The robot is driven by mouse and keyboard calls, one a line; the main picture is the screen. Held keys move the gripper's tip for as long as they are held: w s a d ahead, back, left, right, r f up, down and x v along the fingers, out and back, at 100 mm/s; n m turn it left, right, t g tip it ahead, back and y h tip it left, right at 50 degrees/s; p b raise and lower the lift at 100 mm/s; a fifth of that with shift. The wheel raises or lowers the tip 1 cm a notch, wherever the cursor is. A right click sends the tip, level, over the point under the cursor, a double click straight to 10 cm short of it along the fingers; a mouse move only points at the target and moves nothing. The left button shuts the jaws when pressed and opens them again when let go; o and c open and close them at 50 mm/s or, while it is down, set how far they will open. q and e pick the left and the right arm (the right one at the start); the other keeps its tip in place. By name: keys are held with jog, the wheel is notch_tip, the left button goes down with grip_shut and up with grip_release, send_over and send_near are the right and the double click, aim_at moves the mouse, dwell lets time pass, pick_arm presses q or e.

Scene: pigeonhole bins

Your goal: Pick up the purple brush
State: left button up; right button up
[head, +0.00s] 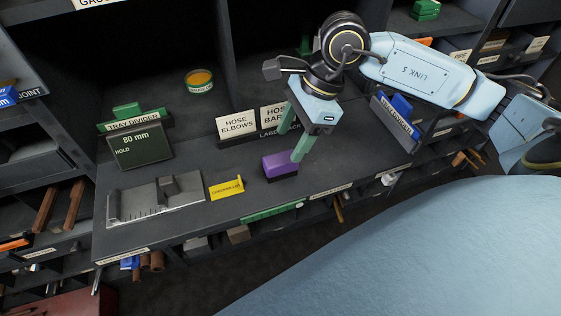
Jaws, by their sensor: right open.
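The purple brush (279,164) is a short purple block with a dark underside. It rests on the dark shelf top (232,211) near the middle of the head view. My right gripper (291,145) comes in from the upper right with its two green fingers apart. One fingertip is at the brush's right end in the picture and partly covers it; I cannot tell whether it touches. The other finger is behind the brush, higher in the picture. Nothing shows between the fingers. My left gripper is not in view.
A yellow tag (226,188) lies just left of the brush. A grey measuring fixture (155,202) and the "80 mm" display (141,147) are farther left. The "HOSE ELBOWS" card (237,125) stands behind. A blue tray divider (397,112) is at right. Front shelf top is clear.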

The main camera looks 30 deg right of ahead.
aim_at(281, 158)
jog(key=b+x, duration=0.1)
jog(key=x, duration=0.5)
jog(key=shift+a+f, duration=0.2)
jog(key=shift+a, duration=0.05)
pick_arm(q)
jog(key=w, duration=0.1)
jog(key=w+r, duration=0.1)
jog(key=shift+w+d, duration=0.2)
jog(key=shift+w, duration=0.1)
pick_arm(e)
jog(key=c, duration=1.1)
jog(key=shift+r, duration=0.1)
